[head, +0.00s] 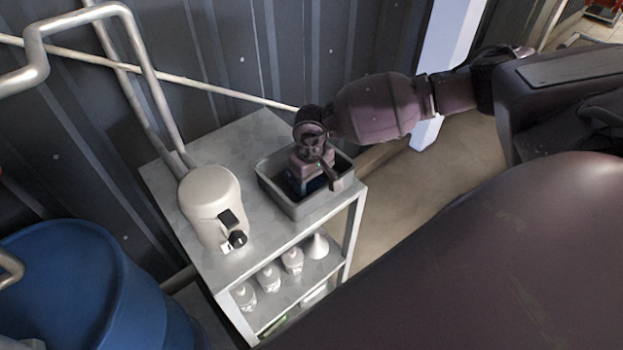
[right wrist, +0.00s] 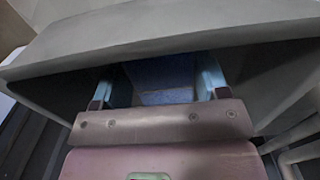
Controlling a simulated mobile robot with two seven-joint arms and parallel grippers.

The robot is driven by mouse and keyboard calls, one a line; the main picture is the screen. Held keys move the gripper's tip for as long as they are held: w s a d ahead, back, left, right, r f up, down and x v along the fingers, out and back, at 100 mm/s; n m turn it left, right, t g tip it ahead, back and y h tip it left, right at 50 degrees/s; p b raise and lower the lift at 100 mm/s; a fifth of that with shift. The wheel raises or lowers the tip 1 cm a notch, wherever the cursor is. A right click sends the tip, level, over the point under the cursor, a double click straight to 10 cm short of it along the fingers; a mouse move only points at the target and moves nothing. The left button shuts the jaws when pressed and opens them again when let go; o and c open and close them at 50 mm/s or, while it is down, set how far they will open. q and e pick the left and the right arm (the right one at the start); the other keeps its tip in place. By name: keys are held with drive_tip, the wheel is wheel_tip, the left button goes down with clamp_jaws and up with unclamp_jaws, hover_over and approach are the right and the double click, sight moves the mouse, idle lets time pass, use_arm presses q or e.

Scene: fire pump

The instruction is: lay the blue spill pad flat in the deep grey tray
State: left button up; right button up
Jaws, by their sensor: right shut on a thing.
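The deep grey tray (head: 290,209) stands on the top shelf of a metal cart in the head view. My right gripper (head: 311,186) reaches down into it. In the right wrist view, the gripper (right wrist: 157,88) is shut on the blue spill pad (right wrist: 165,76), which shows between its two fingers below the tray's grey rim (right wrist: 160,38). In the head view only a small dark blue patch shows under the gripper, and the hand hides most of the pad. I cannot tell whether the pad touches the tray floor. My left gripper is not in view.
A cream-coloured canister (head: 207,203) stands on the cart top (head: 243,143) left of the tray. Several white bottles and a funnel stand on the shelf below. A blue drum (head: 80,285) is at lower left. Pipes run along the dark wall behind.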

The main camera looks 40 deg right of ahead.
sight(312, 183)
drive_tip(key=shift+f, duration=0.2)
drive_tip(key=o, duration=0.9)
drive_tip(key=shift+r, duration=0.15)
wheel_tip(312, 183, up, 12)
drive_tip(key=b, duration=0.1)
drive_tip(key=shift+b, duration=0.3)
drive_tip(key=shift+s, duration=0.1)
